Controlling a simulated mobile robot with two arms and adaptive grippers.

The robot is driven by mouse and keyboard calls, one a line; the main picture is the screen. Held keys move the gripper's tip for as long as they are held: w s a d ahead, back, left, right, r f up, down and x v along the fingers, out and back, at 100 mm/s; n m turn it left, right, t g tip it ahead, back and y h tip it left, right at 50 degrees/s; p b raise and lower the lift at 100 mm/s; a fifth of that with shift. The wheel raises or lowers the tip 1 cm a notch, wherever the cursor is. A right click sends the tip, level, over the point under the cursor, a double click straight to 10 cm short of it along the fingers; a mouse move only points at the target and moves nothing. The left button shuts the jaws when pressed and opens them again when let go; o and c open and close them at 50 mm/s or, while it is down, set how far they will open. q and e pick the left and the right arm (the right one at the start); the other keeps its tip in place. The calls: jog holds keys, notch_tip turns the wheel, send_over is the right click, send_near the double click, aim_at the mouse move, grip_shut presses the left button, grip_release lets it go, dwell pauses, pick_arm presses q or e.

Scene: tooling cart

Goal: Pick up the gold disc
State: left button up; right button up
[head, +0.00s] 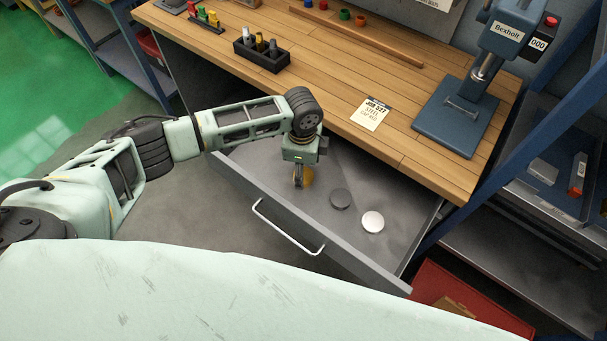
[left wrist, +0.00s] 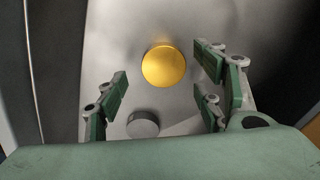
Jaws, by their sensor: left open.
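The gold disc (head: 308,178) lies in the open drawer (head: 375,262), partly hidden behind my left gripper (head: 299,184) in the head view. In the left wrist view the gold disc (left wrist: 164,66) is in full sight on the drawer floor, a little beyond the fingertips. My left gripper (left wrist: 160,82) is open and empty, with its fingers spread on both sides of the disc's line. It points down above the drawer. My right gripper is in neither view.
The wooden worktop (head: 310,90) overhangs the drawer's back. The drawer handle (head: 288,229) sticks out in front. A blue press (head: 458,120) stands on the worktop.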

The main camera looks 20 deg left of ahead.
pick_arm(q)
jog(key=shift+f, duration=1.55)
jog(key=shift+c, duration=0.2)
jog(key=shift+w+r, duration=0.1)
grip_shut()
